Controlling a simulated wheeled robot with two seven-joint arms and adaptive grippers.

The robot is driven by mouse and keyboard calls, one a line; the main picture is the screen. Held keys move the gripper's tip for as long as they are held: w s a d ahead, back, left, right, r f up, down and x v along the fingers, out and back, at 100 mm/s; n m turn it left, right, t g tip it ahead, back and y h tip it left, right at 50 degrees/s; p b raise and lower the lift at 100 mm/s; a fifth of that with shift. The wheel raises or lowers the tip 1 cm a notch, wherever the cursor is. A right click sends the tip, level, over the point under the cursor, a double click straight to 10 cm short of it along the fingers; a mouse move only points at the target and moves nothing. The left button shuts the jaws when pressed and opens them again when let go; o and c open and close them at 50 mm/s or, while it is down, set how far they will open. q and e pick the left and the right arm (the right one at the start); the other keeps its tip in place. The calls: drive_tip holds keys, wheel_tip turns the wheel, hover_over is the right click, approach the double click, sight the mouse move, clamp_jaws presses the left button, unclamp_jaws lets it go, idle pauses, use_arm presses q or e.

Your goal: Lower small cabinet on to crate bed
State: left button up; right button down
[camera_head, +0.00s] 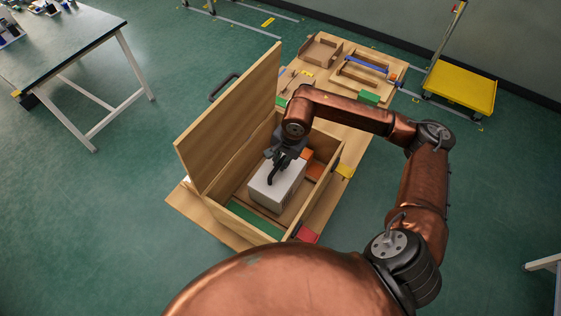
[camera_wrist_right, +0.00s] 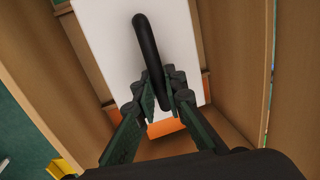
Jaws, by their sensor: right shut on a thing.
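A small white cabinet (camera_head: 277,187) with a black handle is inside the open wooden crate (camera_head: 232,194). In the wrist view the white top of the cabinet (camera_wrist_right: 105,45) and its curved black handle (camera_wrist_right: 152,60) fill the middle. My right gripper (camera_head: 275,166) is over the cabinet, its fingers (camera_wrist_right: 165,95) shut on the handle. Orange pieces (camera_head: 315,168) lie in the crate beside the cabinet, and a green piece (camera_head: 255,217) is at the near end. I cannot tell whether the cabinet's underside touches the crate bed. My left gripper is not in view.
The crate's lid (camera_head: 235,120) stands open on the left. Behind the crate, a wooden board holds a tray (camera_head: 321,50) and a blue bar (camera_head: 366,64). A yellow cart (camera_head: 460,88) stands at the back right, a table (camera_head: 65,45) at the upper left. Green floor lies around.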

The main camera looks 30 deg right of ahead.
drive_tip(key=shift+f+b, duration=0.95)
drive_tip(key=shift+f, duration=0.05)
idle(1.3)
drive_tip(key=c, duration=2)
unclamp_jaws()
drive_tip(key=shift+o, duration=0.5)
drive_tip(key=shift+s+f, duration=0.1)
drive_tip(key=shift+f, duration=0.1)
drive_tip(key=shift+r, duration=0.1)
drive_tip(key=shift+r+p, duration=2.05)
drive_tip(key=shift+r, duration=3)
